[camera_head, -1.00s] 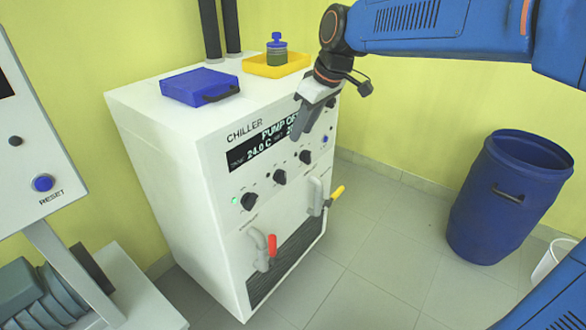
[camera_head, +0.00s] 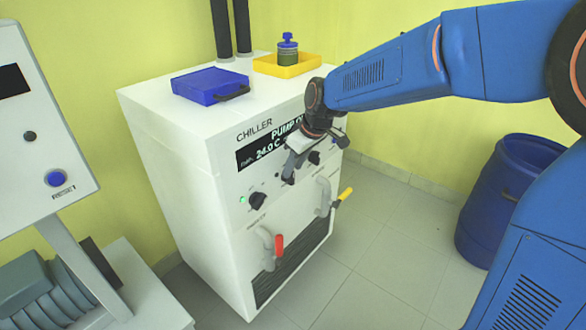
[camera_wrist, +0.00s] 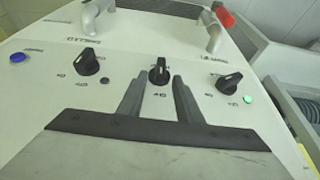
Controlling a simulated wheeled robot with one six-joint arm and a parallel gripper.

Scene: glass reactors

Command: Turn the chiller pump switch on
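The white chiller (camera_head: 185,190) has a front panel with a row of black knobs and a dark display (camera_head: 262,150) reading "PUMP O…" and 24.0 C, its right end hidden by my arm. My gripper (camera_head: 288,180) is at the middle knob, which it hides in the head view. In the wrist view, my gripper (camera_wrist: 158,78) is open, with one finger each side of the middle knob (camera_wrist: 159,73); contact cannot be told. The left knob (camera_head: 257,201) is beside a lit green lamp (camera_head: 242,200). The right knob (camera_head: 314,158) is partly visible. Knob labels are too small to read.
Below the knobs, pipes with a red handle (camera_head: 279,245) and a yellow handle (camera_head: 346,194) stick out. A blue case (camera_head: 208,85) and a yellow tray (camera_head: 268,68) with a bottle (camera_head: 288,48) stand on top. A blue barrel (camera_head: 480,215) stands at right. Floor in front is clear.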

